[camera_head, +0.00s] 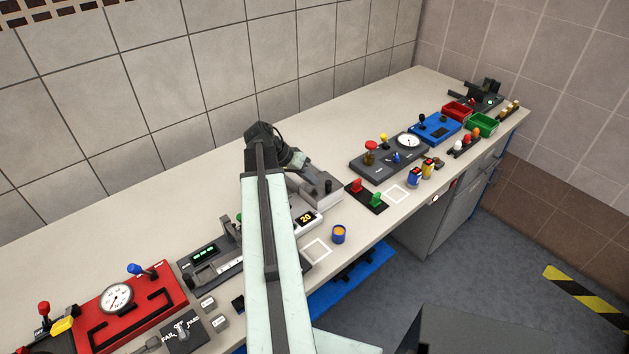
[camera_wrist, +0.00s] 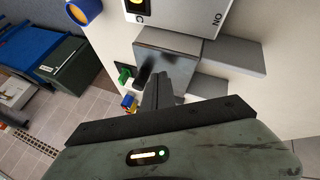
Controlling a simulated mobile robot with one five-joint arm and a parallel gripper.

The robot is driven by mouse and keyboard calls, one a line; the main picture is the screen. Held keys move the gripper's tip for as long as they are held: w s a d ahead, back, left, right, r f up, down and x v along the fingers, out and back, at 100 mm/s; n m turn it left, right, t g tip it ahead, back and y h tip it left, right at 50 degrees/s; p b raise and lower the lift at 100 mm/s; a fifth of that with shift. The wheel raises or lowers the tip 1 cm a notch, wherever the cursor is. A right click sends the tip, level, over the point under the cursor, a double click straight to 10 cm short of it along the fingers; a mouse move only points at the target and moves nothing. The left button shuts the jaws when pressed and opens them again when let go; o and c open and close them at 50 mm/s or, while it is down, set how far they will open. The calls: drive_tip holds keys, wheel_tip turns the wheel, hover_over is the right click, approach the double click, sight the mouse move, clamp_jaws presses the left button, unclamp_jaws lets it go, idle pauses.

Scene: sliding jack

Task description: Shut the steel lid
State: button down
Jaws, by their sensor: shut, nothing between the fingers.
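A grey metal device (camera_head: 322,190) stands on the bench just right of my arm, beside a small white display box reading 20 (camera_head: 306,219). In the wrist view its shiny steel top (camera_wrist: 172,42) lies close to my gripper, with grey plates (camera_wrist: 232,56) to the right. Which plate is the lid, and how far it is open, I cannot tell for sure. My gripper (camera_wrist: 161,80) is shut and empty, its fingers pointing at the shiny steel part; whether they touch it is unclear. In the head view my arm hides part of the gripper and the device's left side.
Red and green knobs on a dark plate (camera_head: 366,196) are close at right. A dial panel (camera_head: 388,156) and red and green trays (camera_head: 481,124) lie further right. A red gauge panel (camera_head: 130,308) is at left. Tiled wall behind.

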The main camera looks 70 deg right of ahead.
drive_tip(key=w, duration=0.1)
drive_tip(key=w+r+p, duration=0.1)
drive_tip(key=shift+w+d+r, duration=0.15)
drive_tip(key=shift+w, duration=0.2)
drive_tip(key=p+v, duration=0.7)
drive_tip(key=v, duration=0.1)
drive_tip(key=shift+w+a, duration=0.2)
drive_tip(key=shift+a, duration=0.05)
drive_tip(key=shift+s, duration=0.1)
